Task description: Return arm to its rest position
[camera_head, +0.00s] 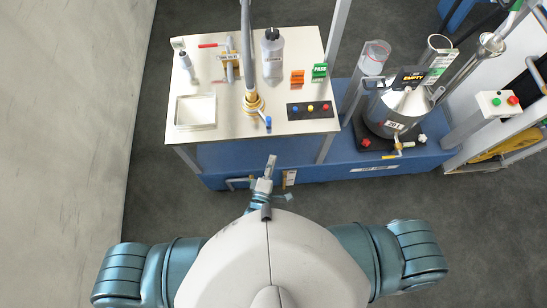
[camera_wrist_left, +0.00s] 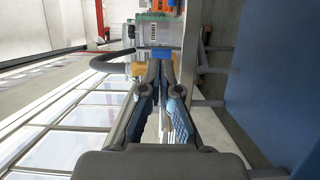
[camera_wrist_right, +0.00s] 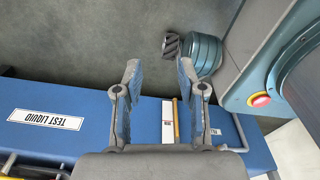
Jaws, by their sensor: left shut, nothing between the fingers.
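My left gripper (camera_head: 270,162) is in front of my torso, just short of the blue base of the bench. Its two fingers lie together in the left wrist view (camera_wrist_left: 162,72), with nothing seen between them. My right gripper (camera_wrist_right: 158,80) shows in the right wrist view with its two fingers well apart and nothing between them. It is above or in front of a blue panel (camera_wrist_right: 85,105) marked "TEST LIQUID", with grey floor beyond. I cannot make out the right gripper clearly in the head view; my torso may hide it.
The white bench top (camera_head: 235,118) holds a grey bottle (camera_head: 272,55), a square tray (camera_head: 196,112), orange (camera_head: 297,77) and green (camera_head: 319,71) blocks and a button panel (camera_head: 310,110). A metal tank (camera_head: 392,115) stands right. A wall (camera_head: 70,120) is left; floor between is clear.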

